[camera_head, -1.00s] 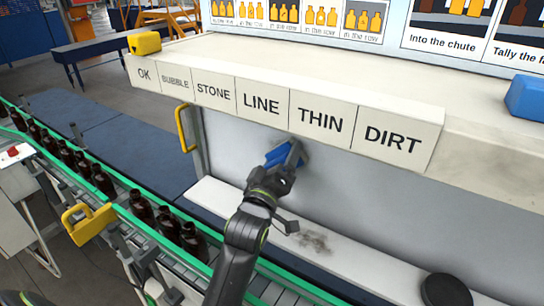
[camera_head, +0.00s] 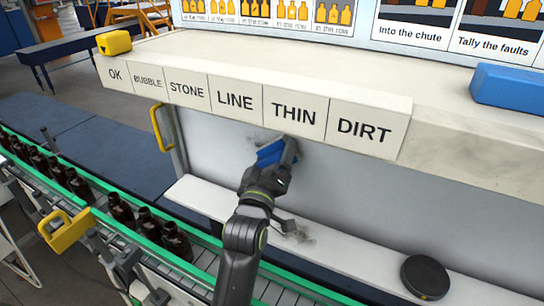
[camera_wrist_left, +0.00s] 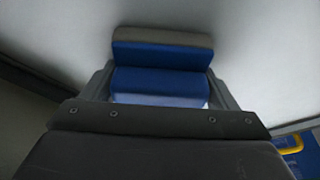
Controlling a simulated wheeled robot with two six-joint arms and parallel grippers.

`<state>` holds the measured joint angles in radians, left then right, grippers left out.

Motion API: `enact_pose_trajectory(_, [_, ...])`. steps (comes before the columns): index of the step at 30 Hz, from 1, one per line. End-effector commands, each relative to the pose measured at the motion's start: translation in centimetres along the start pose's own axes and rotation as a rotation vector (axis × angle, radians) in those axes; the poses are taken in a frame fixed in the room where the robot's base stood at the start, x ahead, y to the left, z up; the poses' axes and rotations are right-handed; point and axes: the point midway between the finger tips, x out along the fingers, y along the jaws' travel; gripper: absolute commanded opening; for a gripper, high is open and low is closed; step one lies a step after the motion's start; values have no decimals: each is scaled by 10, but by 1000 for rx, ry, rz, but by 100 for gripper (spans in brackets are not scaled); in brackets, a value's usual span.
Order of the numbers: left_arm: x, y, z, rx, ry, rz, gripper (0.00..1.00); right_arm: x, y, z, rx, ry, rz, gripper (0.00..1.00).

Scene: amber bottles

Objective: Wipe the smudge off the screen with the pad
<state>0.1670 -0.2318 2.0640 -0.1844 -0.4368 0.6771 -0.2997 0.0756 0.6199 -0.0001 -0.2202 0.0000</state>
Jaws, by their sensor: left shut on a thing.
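My left gripper (camera_head: 279,160) is shut on the blue pad (camera_head: 268,153), low in front of the pale grey screen (camera_head: 340,185), below the LINE and THIN labels. In the left wrist view the pad (camera_wrist_left: 160,82) sits between the fingers, its grey face (camera_wrist_left: 162,37) toward the pale surface. It looks to be at or against the screen; exact contact is hard to tell. A faint grey smudge (camera_head: 256,138) shows on the screen by the pad, partly hidden. My right gripper is out of view.
The label shelf (camera_head: 440,125) overhangs the screen, with a yellow block (camera_head: 114,42) and a blue block (camera_head: 510,88) on top. A black disc (camera_head: 425,277) lies on the white ledge (camera_head: 350,255). Several brown bottles (camera_head: 120,209) stand on the green-railed conveyor at left.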

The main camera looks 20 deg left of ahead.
Motion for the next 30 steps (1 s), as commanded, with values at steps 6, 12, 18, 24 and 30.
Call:
enact_pose_trajectory(6, [-2, -9, -3, -45, -12, -19, 63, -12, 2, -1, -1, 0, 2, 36])
enact_pose_trajectory(12, [0, -20, -13, -46, -10, -16, 63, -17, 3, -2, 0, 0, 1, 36])
enact_pose_trajectory(18, [2, -25, -17, -46, -8, -15, 63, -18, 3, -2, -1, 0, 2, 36])
enact_pose_trajectory(24, [6, -36, -28, -41, -8, -14, 63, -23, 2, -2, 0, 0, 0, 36])
enact_pose_trajectory(30, [10, -48, -37, -44, -8, -14, 63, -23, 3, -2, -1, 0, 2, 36])
